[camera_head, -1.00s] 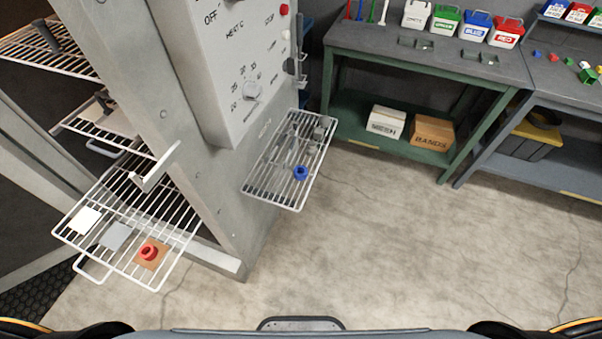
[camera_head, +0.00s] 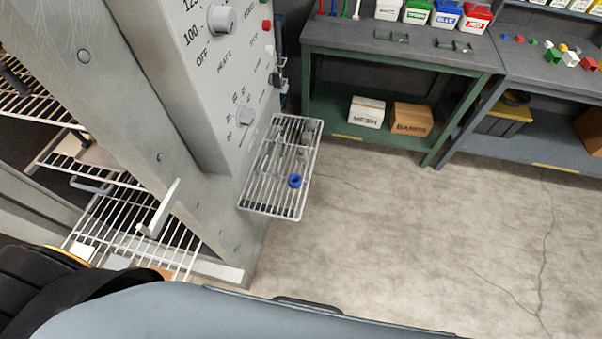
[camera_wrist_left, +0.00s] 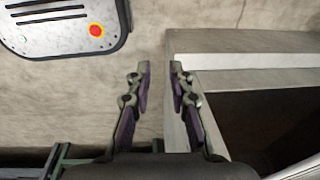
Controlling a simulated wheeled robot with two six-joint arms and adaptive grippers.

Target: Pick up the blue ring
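The blue ring (camera_head: 295,181) lies on a small white wire shelf (camera_head: 247,203) fixed to the side of the grey cabinet, near the shelf's front right part. My left gripper (camera_wrist_left: 158,75) shows in the left wrist view with its two fingers apart and nothing between them. Neither gripper shows in the head view, so I cannot see the right one.
The floor at right is clear.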

